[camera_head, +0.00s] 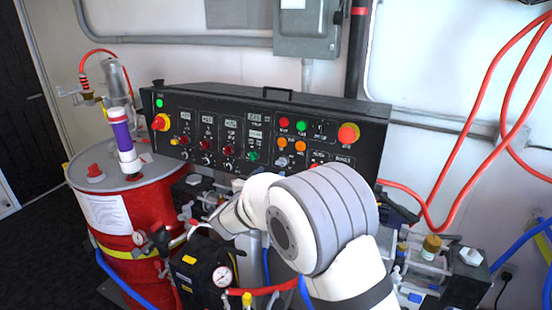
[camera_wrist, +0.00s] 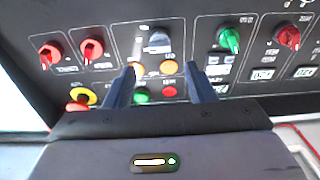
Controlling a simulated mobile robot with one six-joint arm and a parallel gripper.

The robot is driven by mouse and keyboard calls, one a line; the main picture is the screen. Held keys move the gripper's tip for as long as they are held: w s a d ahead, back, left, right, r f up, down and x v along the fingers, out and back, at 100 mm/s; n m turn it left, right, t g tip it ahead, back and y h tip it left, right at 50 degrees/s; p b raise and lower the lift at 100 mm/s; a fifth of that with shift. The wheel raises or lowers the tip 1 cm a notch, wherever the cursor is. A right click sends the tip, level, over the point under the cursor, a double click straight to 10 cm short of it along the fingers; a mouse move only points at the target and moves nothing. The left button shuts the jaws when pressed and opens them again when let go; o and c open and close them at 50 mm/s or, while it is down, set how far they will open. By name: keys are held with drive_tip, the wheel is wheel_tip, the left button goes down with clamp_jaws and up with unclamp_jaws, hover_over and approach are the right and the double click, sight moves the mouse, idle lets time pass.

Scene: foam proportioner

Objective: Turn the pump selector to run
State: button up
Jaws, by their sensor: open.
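My gripper (camera_wrist: 160,67) is open in the wrist view, with its two dark fingers apart and nothing between them. The fingertips point at the control panel, on either side of a pair of orange buttons. Just beyond the tips is a grey selector knob (camera_wrist: 157,42). A green selector knob (camera_wrist: 229,41) is to its right, and two red selector knobs (camera_wrist: 90,50) are to its left. The labels appear upside down and are too blurred to tell which knob is the pump selector.
The black control panel (camera_head: 220,106) also carries a red-and-yellow emergency stop (camera_head: 348,133) at its right. A red drum (camera_head: 125,225) stands at left. Pipes, valves and a gauge (camera_head: 222,276) crowd the space below. Red hoses (camera_head: 470,140) hang at right.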

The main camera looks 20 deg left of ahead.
sight(280, 163)
drive_tip(key=w, duration=0.2)
drive_tip(key=w+p, duration=0.1)
drive_tip(key=w, duration=0.3)
drive_tip(key=shift+d, duration=0.3)
drive_tip(key=shift+c, duration=0.2)
drive_tip(key=c, duration=0.9)
drive_tip(key=shift+c, duration=0.2)
